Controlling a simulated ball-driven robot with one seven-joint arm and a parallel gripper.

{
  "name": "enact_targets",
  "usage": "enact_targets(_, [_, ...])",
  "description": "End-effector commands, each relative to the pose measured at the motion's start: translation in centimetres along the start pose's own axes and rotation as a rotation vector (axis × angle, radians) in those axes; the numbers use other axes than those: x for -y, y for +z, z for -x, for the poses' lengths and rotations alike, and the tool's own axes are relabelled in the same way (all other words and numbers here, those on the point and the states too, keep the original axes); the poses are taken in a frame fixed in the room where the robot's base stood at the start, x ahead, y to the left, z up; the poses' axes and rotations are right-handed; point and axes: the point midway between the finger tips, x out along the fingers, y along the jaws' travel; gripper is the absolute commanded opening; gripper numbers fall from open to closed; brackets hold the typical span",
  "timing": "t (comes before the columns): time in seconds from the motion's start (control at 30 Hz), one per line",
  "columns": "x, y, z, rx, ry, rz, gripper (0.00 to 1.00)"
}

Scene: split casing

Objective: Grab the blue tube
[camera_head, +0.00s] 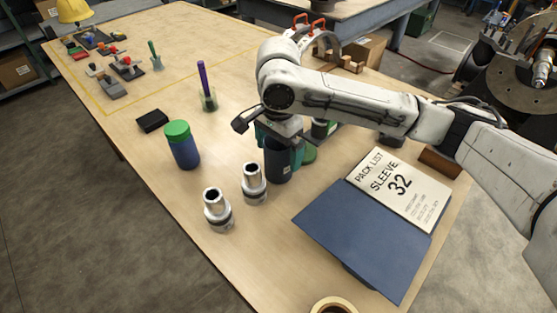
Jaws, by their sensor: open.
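A dark blue cylinder (279,165) with a small pale label stands upright on the table, right below my gripper. A blue jar with a green lid (182,145) stands to the left, clear of my gripper. A thin violet-blue rod (203,78) stands in a clear cup further back. I cannot tell for certain which of these is the blue tube. My gripper (281,133) points down over the dark cylinder, with teal parts at either side of its top. It is open; the wrist hides its fingertips and whether they touch the cylinder.
Two silver sleeves (217,210) (254,184) stand close in front of the dark cylinder. Green-topped items (308,153) stand just behind it. A blue folder (355,235) with a pack list (400,187) lies to the right, and a tape roll (334,306) in front. A black block (152,121) lies left.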

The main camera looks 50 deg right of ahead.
Motion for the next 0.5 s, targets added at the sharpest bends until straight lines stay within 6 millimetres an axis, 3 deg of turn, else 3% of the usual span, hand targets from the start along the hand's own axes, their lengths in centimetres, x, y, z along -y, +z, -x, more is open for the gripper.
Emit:
enact_targets(0.2, [0.0, -0.01, -0.03, 0.0, 0.0, 0.0, 0.98])
enact_targets(0.5, [0.0, 0.0, -0.02, 0.0, 0.0, 0.0, 0.69])
